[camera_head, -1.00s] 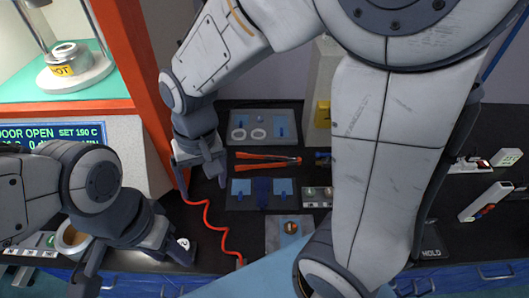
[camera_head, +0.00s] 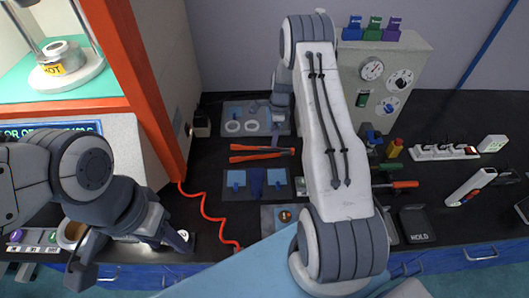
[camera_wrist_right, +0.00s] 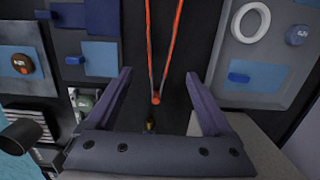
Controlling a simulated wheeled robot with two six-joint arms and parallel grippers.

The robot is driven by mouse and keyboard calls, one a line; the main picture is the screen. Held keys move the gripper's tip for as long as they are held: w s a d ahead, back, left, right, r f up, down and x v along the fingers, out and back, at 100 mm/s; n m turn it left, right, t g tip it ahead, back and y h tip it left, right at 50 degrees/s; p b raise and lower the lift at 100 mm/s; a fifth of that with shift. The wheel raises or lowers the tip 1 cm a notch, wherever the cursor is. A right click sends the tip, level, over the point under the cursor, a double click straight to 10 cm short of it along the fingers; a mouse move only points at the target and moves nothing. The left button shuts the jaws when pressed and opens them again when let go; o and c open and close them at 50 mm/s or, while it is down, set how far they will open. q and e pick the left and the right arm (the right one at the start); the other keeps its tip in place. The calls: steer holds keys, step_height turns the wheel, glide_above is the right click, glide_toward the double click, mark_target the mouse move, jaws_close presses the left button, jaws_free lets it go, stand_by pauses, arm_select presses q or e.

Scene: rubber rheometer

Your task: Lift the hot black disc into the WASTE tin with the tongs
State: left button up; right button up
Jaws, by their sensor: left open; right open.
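The red tongs (camera_head: 262,153) lie on the black bench; their two red arms and joined end show in the right wrist view (camera_wrist_right: 157,98). My right gripper (camera_wrist_right: 157,80) is open, its fingers apart on either side of the tongs' joined end, with nothing between them that I can see held. In the head view my right forearm hides most of it. My left gripper (camera_head: 130,258) is open and empty at the bench's front left, beside a round tin (camera_head: 73,233) whose label I cannot read. I cannot make out the hot black disc.
A press with a HOT-marked round block (camera_head: 66,56) stands open at the left. A grey tray with white rings (camera_head: 233,127) lies behind the tongs, blue-marked mats (camera_head: 236,178) in front. A red coiled cord (camera_head: 206,212) crosses the bench. A gauge box (camera_head: 385,78) stands at the back.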

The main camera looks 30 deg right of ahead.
mark_target(270, 149)
steer(key=f+b, duration=0.2)
steer(key=f, duration=0.1)
steer(key=f+b, duration=0.2)
steer(key=f, duration=0.1)
steer(key=a+f+b, duration=0.1)
steer(key=f+b, duration=0.1)
steer(key=f, duration=0.1)
steer(key=shift+w, duration=0.2)
stand_by(0.3)
steer(key=c, duration=0.7)
steer(key=shift+r, duration=0.1)
step_height(270, 149, up, 12)
steer(key=p, duration=0.8)
